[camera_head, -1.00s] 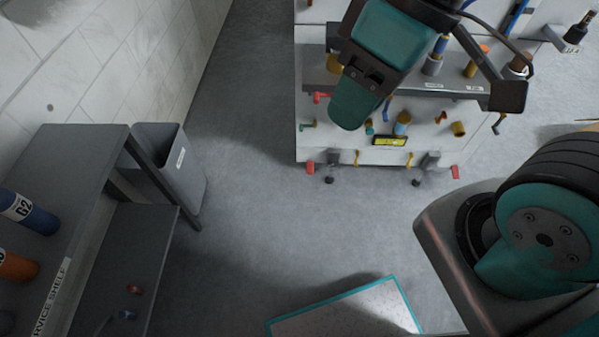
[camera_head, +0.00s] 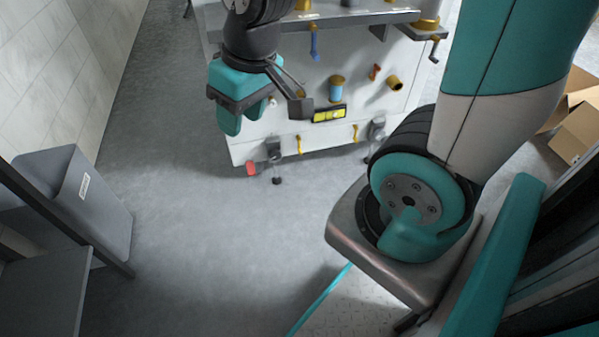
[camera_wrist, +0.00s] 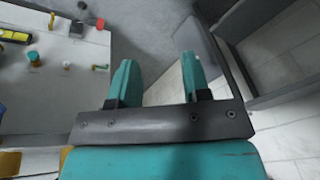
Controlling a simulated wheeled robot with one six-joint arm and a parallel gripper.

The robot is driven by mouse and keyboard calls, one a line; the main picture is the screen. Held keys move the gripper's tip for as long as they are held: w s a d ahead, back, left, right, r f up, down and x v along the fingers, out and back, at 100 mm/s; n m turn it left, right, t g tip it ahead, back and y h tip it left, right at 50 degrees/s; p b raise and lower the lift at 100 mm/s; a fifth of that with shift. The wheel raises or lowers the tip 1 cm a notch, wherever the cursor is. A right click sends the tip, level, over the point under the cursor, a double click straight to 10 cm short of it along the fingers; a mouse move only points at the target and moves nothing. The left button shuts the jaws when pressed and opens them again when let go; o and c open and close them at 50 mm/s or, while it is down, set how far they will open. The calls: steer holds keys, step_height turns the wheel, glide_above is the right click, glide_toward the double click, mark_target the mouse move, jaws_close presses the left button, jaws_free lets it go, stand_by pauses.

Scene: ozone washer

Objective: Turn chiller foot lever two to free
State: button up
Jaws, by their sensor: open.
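The white cabinet (camera_head: 310,145) with several small levers and knobs stands at the top middle of the head view. Low on it, a red foot lever (camera_head: 255,167) sits beside a dark caster (camera_head: 277,168). Two thin yellow levers hang along its lower edge, one left (camera_head: 298,145) and one right (camera_head: 355,133). I cannot tell which one is lever two; my arm may hide others. My gripper (camera_head: 243,122) is open and empty, overlapping the cabinet's left front in view. In the wrist view, my open gripper (camera_wrist: 157,62) is over floor, with a red lever (camera_wrist: 100,23) to its upper left.
A grey bin (camera_head: 85,200) stands by the wall at left, next to a dark shelf frame (camera_head: 45,290). Cardboard boxes (camera_head: 575,130) lie at right. Clear floor (camera_head: 190,220) lies between bin and cabinet. A yellow display (camera_head: 329,115) is on the cabinet front.

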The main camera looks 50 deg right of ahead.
steer(key=w+d+f+m+t+b, duration=0.1)
steer(key=w+d+f+b, duration=0.1)
steer(key=w+f+b, duration=0.45)
steer(key=w+d+f+b, duration=0.2)
steer(key=w+d+f, duration=0.1)
steer(key=f, duration=0.6)
steer(key=w+d+f+t+y, duration=0.1)
steer(key=w+d+f+t, duration=0.4)
steer(key=w+f, duration=0.5)
steer(key=w+d+f+t+y, duration=0.1)
steer(key=w+d+f+t, duration=0.1)
steer(key=w+d+f, duration=0.75)
steer(key=m+t+h, duration=0.5)
steer(key=m+h, duration=0.4)
steer(key=h, duration=0.4)
glide_toward(301, 152)
steer(key=shift+f+b+x, duration=0.15)
steer(key=shift+b+x, duration=2.4)
steer(key=shift+b, duration=1.5)
steer(key=shift+f+b+x, duration=0.2)
steer(key=shift+b+x, duration=2.35)
steer(key=shift+b, duration=1.5)
